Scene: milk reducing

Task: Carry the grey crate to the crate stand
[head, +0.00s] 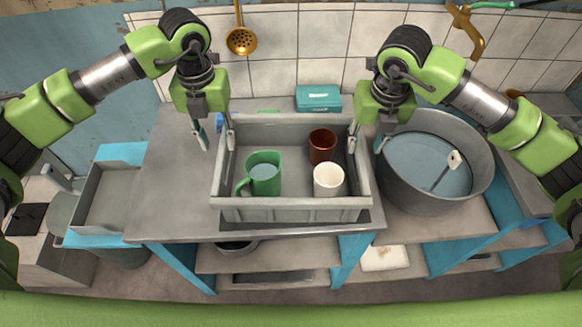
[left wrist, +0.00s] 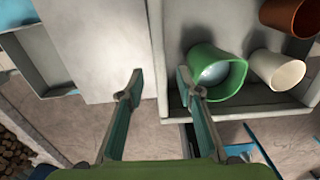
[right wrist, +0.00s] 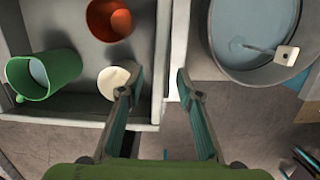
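The grey crate (head: 290,215) sits upright on the grey table, holding a green mug (head: 262,174), a red-brown cup (head: 322,146) and a white cup (head: 328,180). My left gripper (head: 214,140) is open, with its fingertips on either side of the crate's left wall (left wrist: 157,40). My right gripper (head: 366,144) is open, with its fingertips on either side of the right wall (right wrist: 163,50). Gaps show between the fingers and the walls. A grey, blue-edged stand with raised sides (head: 108,196), perhaps the crate stand, is at the left.
A large grey tub (head: 437,196) of liquid stands close to the crate's right, with a long-handled tool in it. A teal box (head: 318,98) lies behind the crate by the tiled wall. Bare table (head: 175,185) lies left of the crate. A brass ladle (head: 241,40) hangs behind.

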